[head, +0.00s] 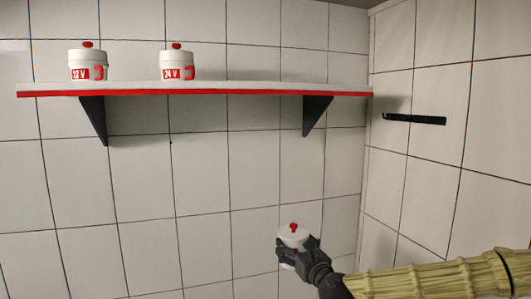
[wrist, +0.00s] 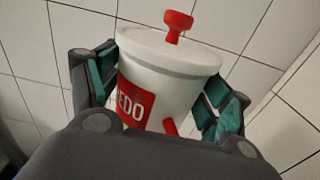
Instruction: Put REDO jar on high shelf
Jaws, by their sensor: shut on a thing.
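The REDO jar (wrist: 165,75) is white with a red label and a red knob on its lid. My gripper (wrist: 160,100) is shut on its sides, one finger on each side. The label reads "EDO" with its first letter hidden by the finger. In the head view, the jar (head: 293,236) is held in my gripper (head: 297,250) at the lower right, lid up and slightly tilted. The high shelf (head: 240,89) is white with a red front edge. It is on the back wall, well above the jar.
Two white jars with red knobs, labelled 12V (head: 88,65) and 24V (head: 177,65), stand on the shelf's left half. The shelf's right half is bare. Dark brackets (head: 93,118) support it. A black bar (head: 414,119) sticks out from the right wall.

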